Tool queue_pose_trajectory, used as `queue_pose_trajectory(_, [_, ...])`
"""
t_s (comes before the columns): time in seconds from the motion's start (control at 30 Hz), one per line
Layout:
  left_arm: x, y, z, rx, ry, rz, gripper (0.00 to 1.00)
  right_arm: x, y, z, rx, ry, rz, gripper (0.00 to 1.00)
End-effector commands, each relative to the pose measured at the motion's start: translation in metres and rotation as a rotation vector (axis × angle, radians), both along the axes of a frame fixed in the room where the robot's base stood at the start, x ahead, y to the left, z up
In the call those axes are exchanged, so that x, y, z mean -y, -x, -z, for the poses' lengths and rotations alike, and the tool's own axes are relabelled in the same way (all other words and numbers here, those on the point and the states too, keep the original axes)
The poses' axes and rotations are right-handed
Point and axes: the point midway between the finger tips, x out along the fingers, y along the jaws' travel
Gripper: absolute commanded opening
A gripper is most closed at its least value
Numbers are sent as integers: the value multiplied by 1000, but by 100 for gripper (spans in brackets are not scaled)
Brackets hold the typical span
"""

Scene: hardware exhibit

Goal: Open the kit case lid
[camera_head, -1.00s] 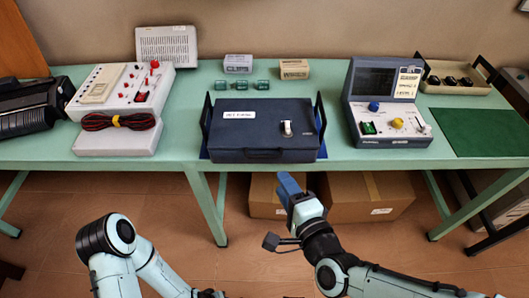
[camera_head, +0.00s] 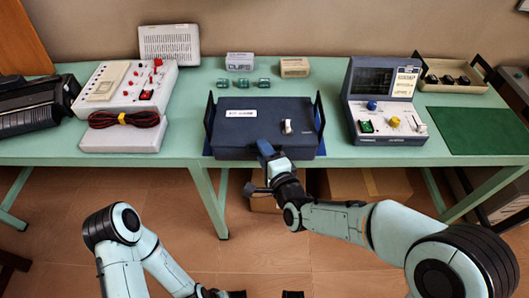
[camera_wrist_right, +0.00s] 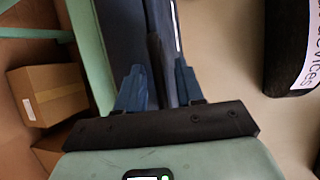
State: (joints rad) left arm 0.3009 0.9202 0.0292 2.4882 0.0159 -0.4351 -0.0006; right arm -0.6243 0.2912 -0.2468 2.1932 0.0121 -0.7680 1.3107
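The kit case (camera_head: 226,133) is a dark blue box with a white label and a pale latch-like piece (camera_head: 287,126) on its lid. The lid is closed. My right gripper (camera_head: 264,148) is at the middle of the case's front edge and hides the front handle there. In the right wrist view, its two blue fingers (camera_wrist_right: 160,88) stand apart. A dark bar-like part of the case (camera_wrist_right: 155,55) shows between them; contact cannot be told.
The case stands on a green table (camera_head: 330,158) between a device with a coiled cable (camera_head: 125,120) and a blue-grey instrument (camera_head: 386,130). Small boxes (camera_head: 294,67) and green blocks (camera_head: 263,83) lie behind it. Cardboard boxes (camera_head: 365,195) are under the table.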

Motion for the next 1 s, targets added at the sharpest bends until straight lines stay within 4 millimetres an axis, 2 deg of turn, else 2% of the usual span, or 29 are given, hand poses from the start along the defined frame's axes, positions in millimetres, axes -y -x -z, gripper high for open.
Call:
queue_pose_trajectory(0.2, [0,0,0,0,0,0,38,0,0,0,0,0,0,37])
queue_pose_trajectory(0.27, [0,0,0,0,0,0,38,0,0,0,0,0,0,18])
queue_pose_trajectory(0.3, [0,0,0,0,0,0,38,0,0,0,0,0,0,4])
queue_pose_trajectory(0.33, [0,0,0,0,0,0,38,0,0,0,0,0,0,0])
queue_pose_trajectory(0.67, [0,2,-6,-5,1,2,38,0,0,-6,-14,-1,0,0])
queue_pose_trajectory(0.87, [0,9,-27,-33,5,7,38,0,-3,-28,-81,-2,1,0])
queue_pose_trajectory(1.0, [1,17,-51,-66,11,16,38,0,-7,-51,-168,-3,1,0])
